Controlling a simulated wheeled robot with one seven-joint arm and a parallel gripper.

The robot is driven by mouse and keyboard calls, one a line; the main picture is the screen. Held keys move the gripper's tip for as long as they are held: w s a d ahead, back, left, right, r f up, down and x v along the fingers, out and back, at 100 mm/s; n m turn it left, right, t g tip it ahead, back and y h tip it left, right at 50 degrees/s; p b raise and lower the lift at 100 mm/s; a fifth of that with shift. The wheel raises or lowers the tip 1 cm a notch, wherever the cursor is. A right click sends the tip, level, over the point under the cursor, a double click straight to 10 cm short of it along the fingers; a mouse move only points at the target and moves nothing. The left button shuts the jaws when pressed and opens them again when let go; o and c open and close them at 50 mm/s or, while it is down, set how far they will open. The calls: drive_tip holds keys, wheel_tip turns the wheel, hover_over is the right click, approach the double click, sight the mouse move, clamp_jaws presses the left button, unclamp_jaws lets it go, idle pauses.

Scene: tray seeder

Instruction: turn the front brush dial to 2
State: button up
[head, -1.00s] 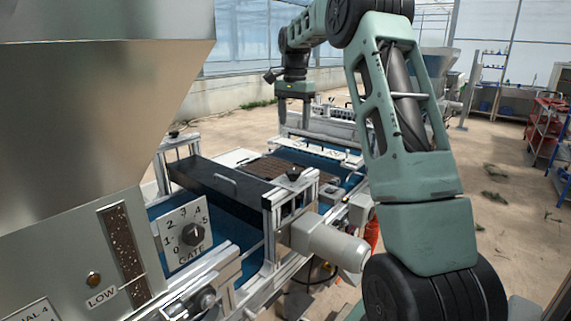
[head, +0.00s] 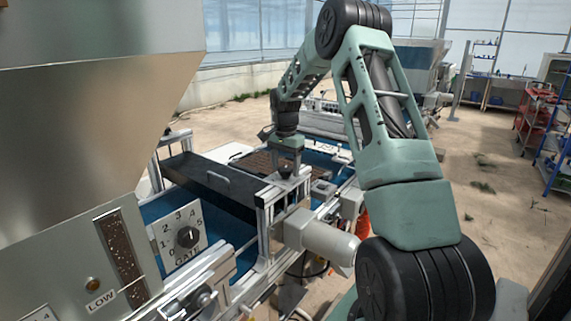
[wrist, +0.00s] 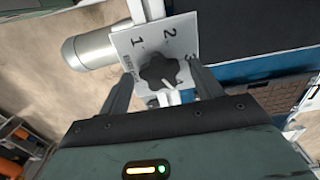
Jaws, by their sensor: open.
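The front brush dial is a black lobed knob (wrist: 158,72) on a white plate (wrist: 125,45) numbered 1, 2, 3 and 4 in the wrist view. A light mark on the knob seems to lie on its side toward 4, but it is too small to read surely. My gripper (wrist: 159,76) is open, with one finger on each side of the knob; I cannot tell whether they touch it. In the head view, my gripper (head: 287,162) is just above the small dark knob (head: 286,171) on the machine's frame.
A separate GATE dial (head: 188,237) is on the near side panel, below the big metal hopper (head: 90,120). A grey motor cylinder (head: 325,243) sticks out near the brush dial. A dark cover with a handle (head: 215,180) lies left of my gripper.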

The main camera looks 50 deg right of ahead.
drive_tip(key=c, duration=1)
drive_tip(key=shift+n, duration=0.4)
drive_tip(key=n, duration=0.4)
drive_tip(key=n+p, duration=0.1)
drive_tip(key=n, duration=0.4)
drive_tip(key=shift+r, duration=0.1)
drive_tip(key=n, duration=0.7)
drive_tip(key=shift+w+n+p, duration=0.1)
drive_tip(key=shift+n+p, duration=0.2)
drive_tip(key=shift+p, duration=0.05)
drive_tip(key=n+p, duration=0.1)
drive_tip(key=n, duration=0.5)
drive_tip(key=shift+n, duration=0.4)
